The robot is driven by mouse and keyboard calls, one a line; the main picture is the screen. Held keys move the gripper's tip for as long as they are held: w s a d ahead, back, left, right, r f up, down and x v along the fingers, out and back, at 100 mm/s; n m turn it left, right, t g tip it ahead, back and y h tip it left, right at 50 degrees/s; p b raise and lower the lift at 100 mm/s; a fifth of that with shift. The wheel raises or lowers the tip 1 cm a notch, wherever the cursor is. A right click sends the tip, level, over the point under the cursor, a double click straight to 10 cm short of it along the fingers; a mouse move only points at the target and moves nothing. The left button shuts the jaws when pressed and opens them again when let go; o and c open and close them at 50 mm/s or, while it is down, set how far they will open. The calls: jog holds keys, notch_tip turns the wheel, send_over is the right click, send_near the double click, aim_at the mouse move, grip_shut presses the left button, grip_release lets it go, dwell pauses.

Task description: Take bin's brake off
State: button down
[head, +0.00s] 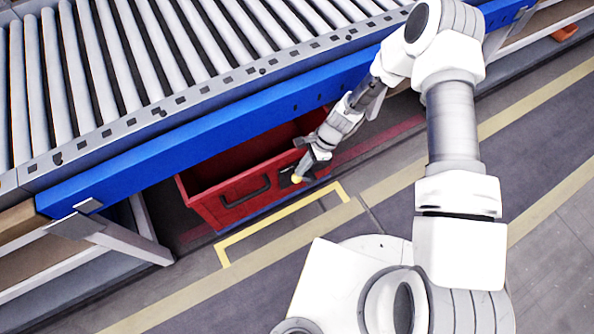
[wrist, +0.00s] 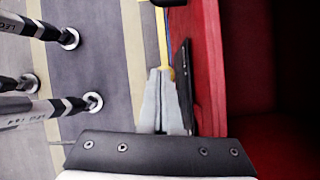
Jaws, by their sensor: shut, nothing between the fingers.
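The red bin (head: 237,207) sits on the floor under the conveyor, with a black handle (head: 246,193) on its front. It also shows in the wrist view (wrist: 211,60). A dark plate (wrist: 186,88) is on the bin's front, toward the right end in the head view. A small yellow knob (head: 296,179) shows at this plate and beside my fingertips in the wrist view (wrist: 169,74). I take it for the brake's knob. My gripper (wrist: 160,72) is shut and empty, close beside the knob. I cannot tell whether they touch.
The roller conveyor (head: 180,60) with its blue side beam (head: 200,143) lies above the bin. A grey support leg (head: 148,230) stands left of it. Yellow floor tape (head: 285,218) marks the floor in front, where there is free room.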

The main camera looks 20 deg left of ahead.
jog(key=w+d+r+p, duration=0.1)
jog(key=w+d, duration=0.8)
jog(key=shift+d+r+p, duration=0.15)
jog(key=shift+d+p, duration=0.15)
jog(key=shift+d, duration=0.1)
jog(key=shift+w+d, duration=0.1)
